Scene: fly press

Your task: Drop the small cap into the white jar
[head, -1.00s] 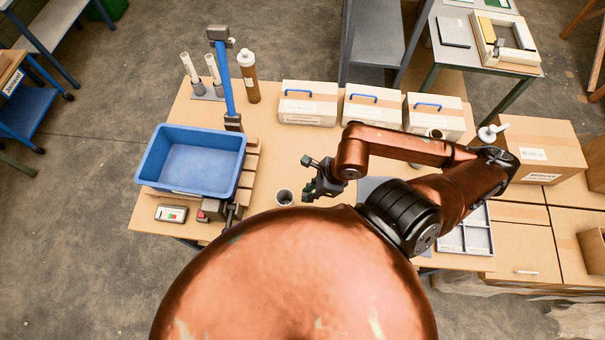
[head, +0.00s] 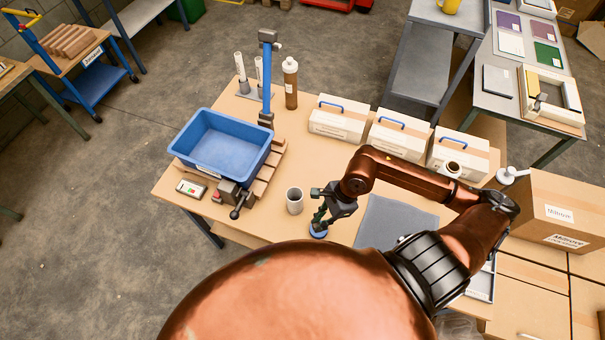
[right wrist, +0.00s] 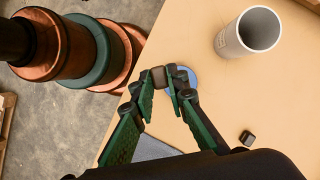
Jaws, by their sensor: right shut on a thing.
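The white jar (head: 295,200) stands upright and open on the table, just left of my right gripper. It also shows at the top of the right wrist view (right wrist: 250,32). My right gripper (head: 319,222) points down, its fingers closed together. In the right wrist view its fingertips (right wrist: 166,76) are shut on a small dark block, which I take as the small cap (right wrist: 158,77). A blue disc (head: 318,234) shows right below the fingertips; I cannot tell whether they touch. My left gripper is out of view.
A small dark block (right wrist: 246,138) lies on the table below the jar in the right wrist view. A blue bin (head: 222,142) sits on the left, beside a blue-posted press (head: 267,80). White boxes (head: 338,118) line the back. A grey mat (head: 392,222) lies right of the gripper.

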